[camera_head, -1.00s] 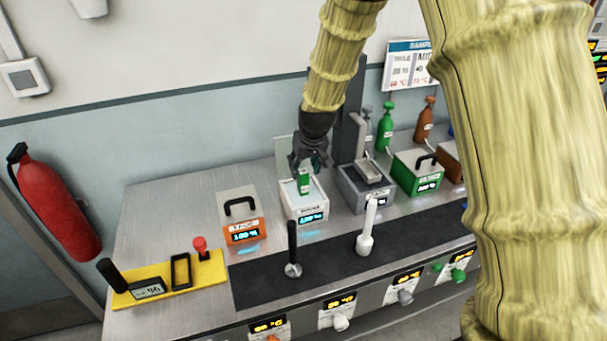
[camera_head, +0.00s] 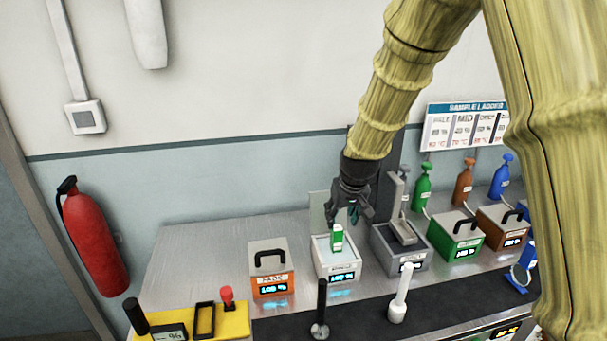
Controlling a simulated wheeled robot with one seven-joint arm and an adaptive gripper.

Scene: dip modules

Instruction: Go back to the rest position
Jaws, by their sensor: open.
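My gripper (camera_head: 350,207) hangs from my arm near the middle of the picture, open, with its fingers pointing down. It is just above and slightly right of a small green-and-white object (camera_head: 337,237) that stands upright in the open top of a white-and-grey box (camera_head: 336,262). I see no object between the fingers, and a small gap seems to separate them from the green object. Part of the grey box's tall post behind the gripper is hidden by it.
A grey box (camera_head: 399,250) with an upright post stands right beside the gripper. An orange-fronted box (camera_head: 269,272), a green box (camera_head: 455,236) and several bottles stand around. Two upright handled tools (camera_head: 400,295) stand on the dark mat.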

